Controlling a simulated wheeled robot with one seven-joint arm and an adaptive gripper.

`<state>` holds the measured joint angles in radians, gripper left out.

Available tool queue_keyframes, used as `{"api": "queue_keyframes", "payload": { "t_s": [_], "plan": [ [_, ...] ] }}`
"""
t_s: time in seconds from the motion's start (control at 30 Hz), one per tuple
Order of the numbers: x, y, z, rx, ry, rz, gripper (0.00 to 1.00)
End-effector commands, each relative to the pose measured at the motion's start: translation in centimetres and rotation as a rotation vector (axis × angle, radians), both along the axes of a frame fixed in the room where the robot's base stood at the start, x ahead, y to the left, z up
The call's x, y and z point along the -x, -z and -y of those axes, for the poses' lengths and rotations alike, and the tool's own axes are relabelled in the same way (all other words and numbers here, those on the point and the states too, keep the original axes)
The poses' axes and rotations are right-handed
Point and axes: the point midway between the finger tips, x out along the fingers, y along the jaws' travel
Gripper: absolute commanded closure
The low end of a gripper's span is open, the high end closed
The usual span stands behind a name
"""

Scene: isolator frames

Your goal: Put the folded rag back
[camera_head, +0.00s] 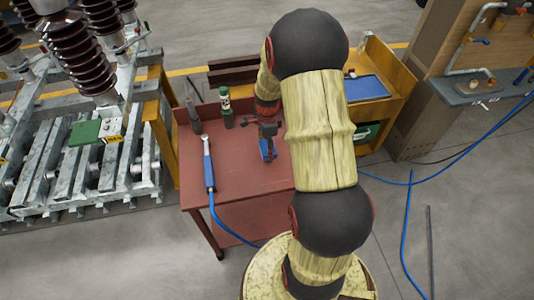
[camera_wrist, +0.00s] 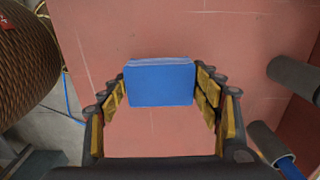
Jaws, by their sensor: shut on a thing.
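The folded rag (camera_head: 268,151) is a small blue block-like bundle below my gripper (camera_head: 267,134) at the red table (camera_head: 245,190). In the wrist view the blue folded rag (camera_wrist: 160,84) sits between the two yellow-padded fingers of my gripper (camera_wrist: 161,88). The fingers are shut on its left and right sides. A paler layered edge shows along its far side. The red tabletop (camera_wrist: 150,142) is beneath it. I cannot tell whether the rag touches the table or hangs just above it.
A yellow cart with a blue panel (camera_head: 366,88) stands behind right. Ribbed insulators (camera_head: 80,50) stand left. The table's front is clear.

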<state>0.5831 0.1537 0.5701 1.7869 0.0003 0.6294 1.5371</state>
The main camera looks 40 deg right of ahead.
Motion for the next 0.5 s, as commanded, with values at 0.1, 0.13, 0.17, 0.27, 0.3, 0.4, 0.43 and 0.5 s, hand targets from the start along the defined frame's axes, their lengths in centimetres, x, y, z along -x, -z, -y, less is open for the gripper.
{"api": "queue_keyframes", "payload": {
  "t_s": [0.1, 0.13, 0.17, 0.27, 0.3, 0.4, 0.43, 0.5],
  "plan": [
    [0.0, 2.4, -0.1, -0.002, 0.0, -0.003, 0.6],
    [0.0, 2.7, -0.1, -0.002, 0.0, -0.003, 0.6],
    [0.0, 2.9, -0.1, -0.001, 0.0, -0.002, 0.6],
    [0.0, 3.0, -0.1, 0.0, 0.0, 0.0, 0.6],
    [0.0, 3.0, -0.1, 0.0, 0.0, 0.0, 0.6],
    [0.0, 2.9, -0.1, 0.0, 0.0, 0.0, 0.6],
    [0.0, 2.9, -0.1, 0.0, 0.0, 0.0, 0.6],
    [0.0, 3.1, -0.1, -0.001, 0.0, -0.001, 0.6]
  ]
}}
